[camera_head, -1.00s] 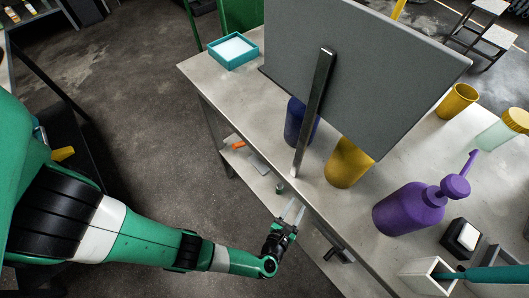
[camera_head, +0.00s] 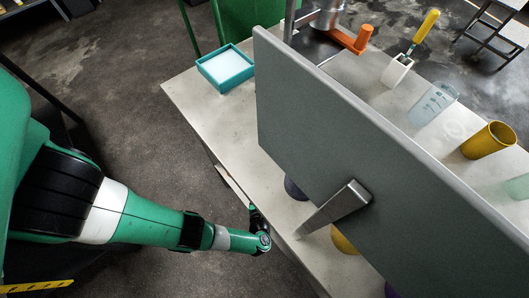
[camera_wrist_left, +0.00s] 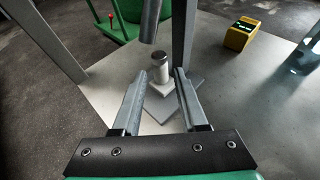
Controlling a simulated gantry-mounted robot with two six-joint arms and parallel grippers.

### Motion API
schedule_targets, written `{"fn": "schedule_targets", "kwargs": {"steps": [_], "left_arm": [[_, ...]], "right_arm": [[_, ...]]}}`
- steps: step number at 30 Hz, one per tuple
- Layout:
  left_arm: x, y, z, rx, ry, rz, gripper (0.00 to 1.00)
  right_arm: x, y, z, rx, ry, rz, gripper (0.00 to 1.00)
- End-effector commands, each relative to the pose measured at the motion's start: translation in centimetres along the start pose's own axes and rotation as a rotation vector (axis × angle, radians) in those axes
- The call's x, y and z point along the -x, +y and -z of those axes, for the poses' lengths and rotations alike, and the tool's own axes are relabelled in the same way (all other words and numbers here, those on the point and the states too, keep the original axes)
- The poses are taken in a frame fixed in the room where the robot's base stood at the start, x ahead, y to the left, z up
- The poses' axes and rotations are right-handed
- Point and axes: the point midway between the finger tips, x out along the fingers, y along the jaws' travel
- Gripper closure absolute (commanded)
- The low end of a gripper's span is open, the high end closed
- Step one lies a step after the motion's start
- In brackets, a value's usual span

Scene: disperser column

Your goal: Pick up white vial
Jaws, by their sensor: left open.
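In the left wrist view, a small whitish vial (camera_wrist_left: 160,68) with a dark top stands upright on a pale block over a grey square plate (camera_wrist_left: 177,102). My left gripper (camera_wrist_left: 156,82) is open, its two fingers pointing toward the vial, one on each side in the picture. I cannot tell whether the vial is fully between them. In the head view my left wrist (camera_head: 259,238) is low beside the front edge of the table, and the fingers are hidden. The vial does not show in the head view. My right gripper is not in view.
A grey post (camera_wrist_left: 183,30) and a dark rod (camera_wrist_left: 150,20) stand close to the vial. A yellow device (camera_wrist_left: 241,36) sits behind right. In the head view, a large grey panel (camera_head: 330,130) covers much of the table (camera_head: 210,110); a teal tray (camera_head: 226,68) sits at the far-left corner.

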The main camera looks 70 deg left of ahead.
Motion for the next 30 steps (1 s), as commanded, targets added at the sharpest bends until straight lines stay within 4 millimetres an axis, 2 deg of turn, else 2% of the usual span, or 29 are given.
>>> {"fn": "schedule_targets", "kwargs": {"steps": [6, 9, 16, 24, 30], "left_arm": [[-4.3, 0.2, 0.4, 0.003, 0.000, -0.009, 0.58], [-5.6, 0.1, 0.2, 0.003, 0.000, -0.006, 0.58], [-6.5, 0.1, 0.0, 0.001, 0.000, -0.002, 0.58], [-10.8, 0.3, 0.0, 0.003, 0.000, -0.004, 0.58], [-11.2, 0.2, -0.3, -0.001, 0.000, 0.000, 0.58]], "right_arm": [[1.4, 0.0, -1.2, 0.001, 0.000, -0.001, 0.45], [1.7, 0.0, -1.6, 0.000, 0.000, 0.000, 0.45], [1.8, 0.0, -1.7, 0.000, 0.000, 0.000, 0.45], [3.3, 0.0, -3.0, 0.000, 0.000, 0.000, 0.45], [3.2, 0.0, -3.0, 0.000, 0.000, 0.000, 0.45]]}}
